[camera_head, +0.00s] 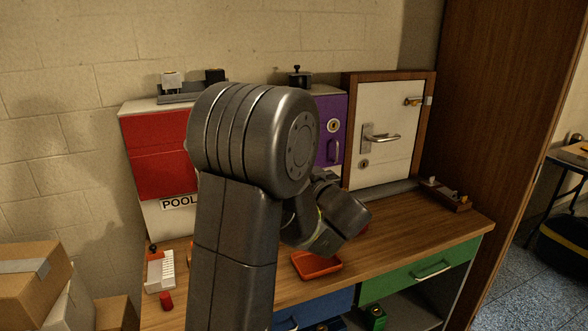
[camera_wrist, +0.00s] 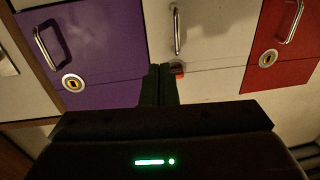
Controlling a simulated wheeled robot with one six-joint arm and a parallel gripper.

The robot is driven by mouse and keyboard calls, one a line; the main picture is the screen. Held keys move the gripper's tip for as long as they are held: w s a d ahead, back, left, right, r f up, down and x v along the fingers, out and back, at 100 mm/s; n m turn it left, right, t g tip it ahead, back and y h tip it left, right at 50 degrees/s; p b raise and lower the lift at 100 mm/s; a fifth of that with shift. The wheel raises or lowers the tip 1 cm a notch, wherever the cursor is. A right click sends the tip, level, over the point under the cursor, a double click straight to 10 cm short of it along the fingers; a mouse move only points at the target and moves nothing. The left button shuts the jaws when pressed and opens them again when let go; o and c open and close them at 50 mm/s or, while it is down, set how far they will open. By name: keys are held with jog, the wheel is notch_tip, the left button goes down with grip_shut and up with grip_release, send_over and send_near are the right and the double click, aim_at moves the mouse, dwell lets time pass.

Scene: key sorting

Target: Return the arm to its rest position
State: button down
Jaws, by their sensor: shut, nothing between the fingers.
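My gripper (camera_wrist: 159,85) is at the lower middle of the wrist view, its two dark fingers together with nothing between them. It points toward a row of cabinet doors and appears apart from them. In the head view my arm is bent over the workbench (camera_head: 395,236), and its large joint fills the middle. The fingers are hidden there behind my arm.
The red cabinet (camera_head: 158,150), purple cabinet (camera_head: 330,115) and white door (camera_head: 382,110) stand at the back. An orange tray (camera_head: 317,265), white block (camera_head: 160,272) and red cylinder (camera_head: 166,300) are on the bench. Cardboard boxes (camera_head: 30,285) stand left.

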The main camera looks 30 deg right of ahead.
jog(key=shift+s+a, duration=0.15)
jog(key=shift+s, duration=0.6)
jog(key=shift+s+a, duration=0.1)
jog(key=shift+s, duration=0.65)
jog(key=shift+w, duration=0.1)
